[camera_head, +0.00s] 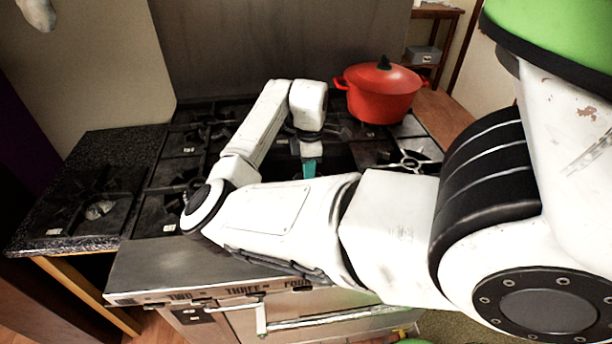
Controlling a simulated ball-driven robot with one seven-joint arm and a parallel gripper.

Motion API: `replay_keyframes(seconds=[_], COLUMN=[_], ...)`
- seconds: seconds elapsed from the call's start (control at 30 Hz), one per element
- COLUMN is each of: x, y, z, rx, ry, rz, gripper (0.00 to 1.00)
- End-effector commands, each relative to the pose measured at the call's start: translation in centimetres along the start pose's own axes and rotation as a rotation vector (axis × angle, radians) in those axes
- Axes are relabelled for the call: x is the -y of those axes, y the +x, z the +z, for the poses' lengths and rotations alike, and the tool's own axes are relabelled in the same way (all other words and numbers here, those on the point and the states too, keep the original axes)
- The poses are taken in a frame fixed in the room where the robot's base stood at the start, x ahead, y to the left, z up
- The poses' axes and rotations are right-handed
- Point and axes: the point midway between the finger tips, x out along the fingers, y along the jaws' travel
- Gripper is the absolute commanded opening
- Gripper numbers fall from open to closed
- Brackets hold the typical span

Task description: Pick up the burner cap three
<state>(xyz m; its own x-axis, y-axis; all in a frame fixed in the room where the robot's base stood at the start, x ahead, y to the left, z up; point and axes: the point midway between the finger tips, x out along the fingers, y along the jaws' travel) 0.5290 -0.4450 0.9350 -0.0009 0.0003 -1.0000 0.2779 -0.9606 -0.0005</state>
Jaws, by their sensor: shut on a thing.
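My gripper (309,168) points down over the middle of the black stove top (165,200), with its teal fingers low among the grates. The fingers are shut on a small dark thing, most likely burner cap three. I cannot make out its outline against the dark stove, and my arm hides part of the area in front. I cannot tell if it is clear of the stove surface.
A red lidded pot (380,95) stands on the back right of the stove, near my gripper. A bare light burner (408,160) is at the right. A granite counter (75,205) adjoins at left. The stove front (190,275) carries labels TWO, THREE and FOUR.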

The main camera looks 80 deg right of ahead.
Motion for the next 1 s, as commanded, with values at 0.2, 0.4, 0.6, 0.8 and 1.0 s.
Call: replay_keyframes(seconds=[0.2,0.4,0.6,0.8,1.0], x=[0.0,0.0,0.0,0.0,0.0], y=[0.0,-0.8,-3.7,-6.3,-8.1], z=[0.0,0.0,0.0,0.1,0.0], rx=[0.000,0.001,0.002,0.002,0.001], ry=[0.000,0.000,-0.001,0.000,0.000], rz=[0.000,0.001,0.000,0.000,-0.001], gripper=[0.00,0.00,0.00,0.00,0.00])
